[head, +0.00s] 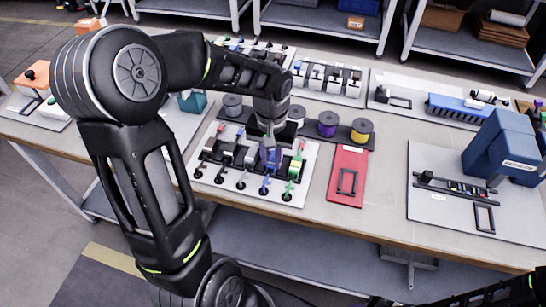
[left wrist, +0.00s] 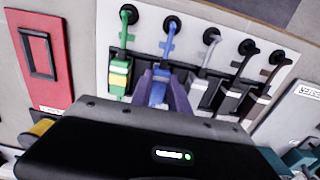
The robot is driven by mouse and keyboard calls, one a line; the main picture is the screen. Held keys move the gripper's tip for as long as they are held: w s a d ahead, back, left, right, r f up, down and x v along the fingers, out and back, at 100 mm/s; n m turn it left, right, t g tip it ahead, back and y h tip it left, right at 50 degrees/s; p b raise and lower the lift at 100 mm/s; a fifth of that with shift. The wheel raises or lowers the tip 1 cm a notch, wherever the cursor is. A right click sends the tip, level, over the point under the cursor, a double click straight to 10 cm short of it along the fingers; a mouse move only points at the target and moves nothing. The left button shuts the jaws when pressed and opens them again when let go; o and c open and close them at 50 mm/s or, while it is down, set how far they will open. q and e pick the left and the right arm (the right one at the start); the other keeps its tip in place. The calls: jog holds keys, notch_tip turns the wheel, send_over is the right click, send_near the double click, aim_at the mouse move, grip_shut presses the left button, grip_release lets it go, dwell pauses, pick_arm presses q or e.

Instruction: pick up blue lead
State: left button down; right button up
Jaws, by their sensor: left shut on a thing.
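The blue lead (head: 266,183) is on the white lead board (head: 232,187) at the near middle of the table. In the left wrist view the blue lead (left wrist: 160,88) runs from a round black end down to a blue block with a white band. My left gripper (head: 268,155) reaches down over the board. Its two fingertips (left wrist: 162,92) stand on either side of the blue block, and it is shut on it. The block still sits in line with its neighbours. The fingers hide part of it. My right gripper is not in view.
A green lead (left wrist: 122,50) is close beside the blue one, with grey and black leads on the other side. A red board (head: 345,160) lies to the right. Spools (head: 327,123) stand behind, and a blue machine (head: 503,148) stands at far right.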

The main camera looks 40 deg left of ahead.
pick_arm(q)
notch_tip(320, 180, up, 10)
dwell(0.4)
jog(key=shift+f, duration=0.15)
dwell(0.4)
